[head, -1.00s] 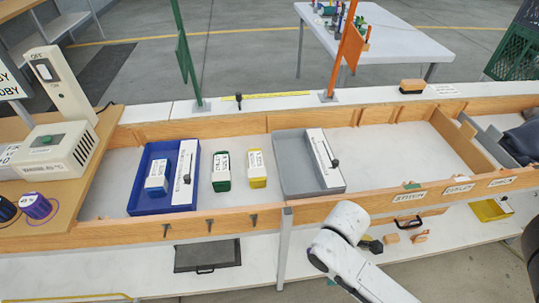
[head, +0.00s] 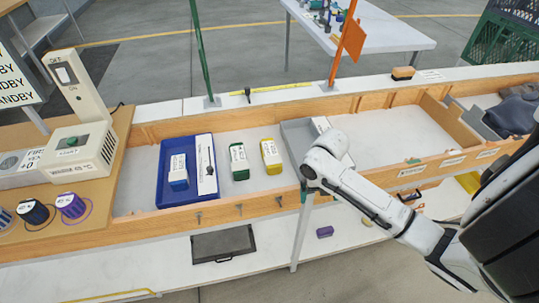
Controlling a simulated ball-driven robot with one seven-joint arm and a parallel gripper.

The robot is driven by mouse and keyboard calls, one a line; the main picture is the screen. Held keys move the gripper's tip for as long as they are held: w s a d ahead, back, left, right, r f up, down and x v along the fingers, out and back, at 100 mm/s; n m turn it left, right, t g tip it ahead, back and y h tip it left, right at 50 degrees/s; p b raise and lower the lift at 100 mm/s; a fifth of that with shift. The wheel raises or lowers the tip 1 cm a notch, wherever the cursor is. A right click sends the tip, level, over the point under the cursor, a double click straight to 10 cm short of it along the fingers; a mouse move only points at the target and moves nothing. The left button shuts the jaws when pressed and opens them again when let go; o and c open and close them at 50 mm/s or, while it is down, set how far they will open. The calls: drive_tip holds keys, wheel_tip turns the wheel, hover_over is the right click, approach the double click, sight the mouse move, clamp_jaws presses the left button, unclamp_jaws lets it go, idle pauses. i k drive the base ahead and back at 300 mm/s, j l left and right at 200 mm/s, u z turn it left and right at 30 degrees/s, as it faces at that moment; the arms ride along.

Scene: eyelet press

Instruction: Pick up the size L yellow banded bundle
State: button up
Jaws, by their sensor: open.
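The yellow banded bundle (head: 271,155) stands on the pale bench surface between the green bundle and the grey tray. It has a white label band, too small to read for a size. The green bundle (head: 239,162) is just to its left, apart from it. A blue bundle (head: 178,172) sits in the blue tray (head: 170,202) further left. My white arm reaches in from the right, its visible end over the right part of the grey tray, to the right of the yellow bundle. I cannot make out my gripper's fingers in the head view.
The grey tray (head: 288,137) is close to the yellow bundle's right and partly hidden by my arm. A wooden rail (head: 240,209) with small hooks runs along the bench front. A press (head: 80,145) and spools (head: 70,204) stand at the left.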

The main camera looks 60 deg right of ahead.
sight(273, 163)
drive_tip(key=i+l, duration=0.8)
